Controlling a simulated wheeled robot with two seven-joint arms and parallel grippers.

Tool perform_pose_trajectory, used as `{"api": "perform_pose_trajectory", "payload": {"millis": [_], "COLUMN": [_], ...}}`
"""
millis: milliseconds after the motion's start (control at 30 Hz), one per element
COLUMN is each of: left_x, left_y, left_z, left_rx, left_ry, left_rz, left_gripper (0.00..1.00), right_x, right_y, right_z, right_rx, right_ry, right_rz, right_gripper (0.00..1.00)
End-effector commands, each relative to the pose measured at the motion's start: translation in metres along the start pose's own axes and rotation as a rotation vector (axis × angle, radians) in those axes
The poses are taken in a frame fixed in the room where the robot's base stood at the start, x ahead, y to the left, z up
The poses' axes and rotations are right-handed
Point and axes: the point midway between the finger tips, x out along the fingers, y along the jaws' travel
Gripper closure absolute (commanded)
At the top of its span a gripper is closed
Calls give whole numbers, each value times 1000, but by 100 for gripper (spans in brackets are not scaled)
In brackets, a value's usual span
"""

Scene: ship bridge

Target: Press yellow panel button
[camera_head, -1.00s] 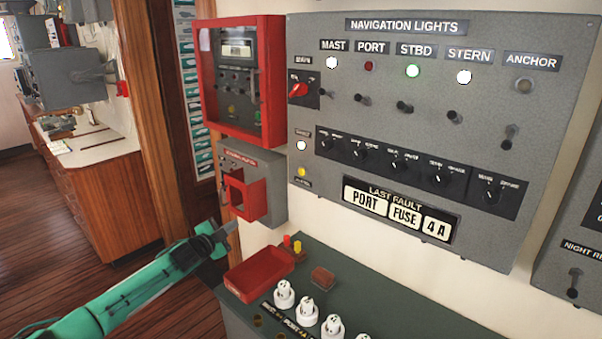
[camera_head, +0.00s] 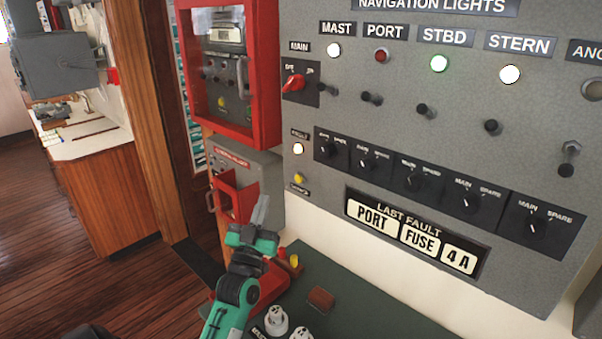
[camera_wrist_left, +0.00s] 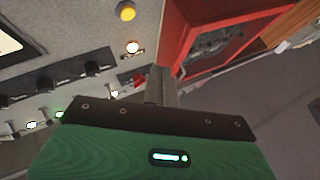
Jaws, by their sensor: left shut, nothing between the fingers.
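The yellow panel button (camera_head: 299,179) sits at the lower left of the grey navigation lights panel (camera_head: 330,225), below a lit white lamp (camera_head: 298,149). In the left wrist view the yellow button (camera_wrist_left: 126,11) is near the top edge, with the lit lamp (camera_wrist_left: 132,47) beside it. My left gripper (camera_head: 261,205) is shut and empty, pointing up, lower and to the left of the button in the head view. Its fingers (camera_wrist_left: 161,84) show in the left wrist view, apart from the button in the picture. My right gripper is not in view.
A red-framed box (camera_head: 262,75) and a smaller grey box (camera_head: 262,185) with a red guard are left of the panel. A green-topped console (camera_head: 370,318) below holds a red tray (camera_head: 222,310) and white fuses (camera_head: 276,318). A red rotary switch (camera_head: 293,82) is above the button.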

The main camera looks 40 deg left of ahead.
Motion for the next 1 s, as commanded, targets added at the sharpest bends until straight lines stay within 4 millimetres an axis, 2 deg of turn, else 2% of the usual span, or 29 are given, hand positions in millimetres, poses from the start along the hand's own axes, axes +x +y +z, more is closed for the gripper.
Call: {"api": "perform_pose_trajectory", "payload": {"millis": [200, 567, 767, 1000], "left_x": [-6, -5, 6, 31], "left_y": [-2, -1, 7, 24], "left_z": [-12, -11, -4, 13], "left_rx": [-35, -35, -36, -36], "left_ry": [20, 20, 21, 21], "left_rz": [-47, -46, -46, -46], "left_gripper": [100, 100, 100, 100], "right_x": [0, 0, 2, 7], "right_y": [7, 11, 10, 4], "right_z": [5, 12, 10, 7], "right_rx": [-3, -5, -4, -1], "right_ry": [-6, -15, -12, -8], "right_rz": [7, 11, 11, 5], "right_gripper": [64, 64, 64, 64]}}
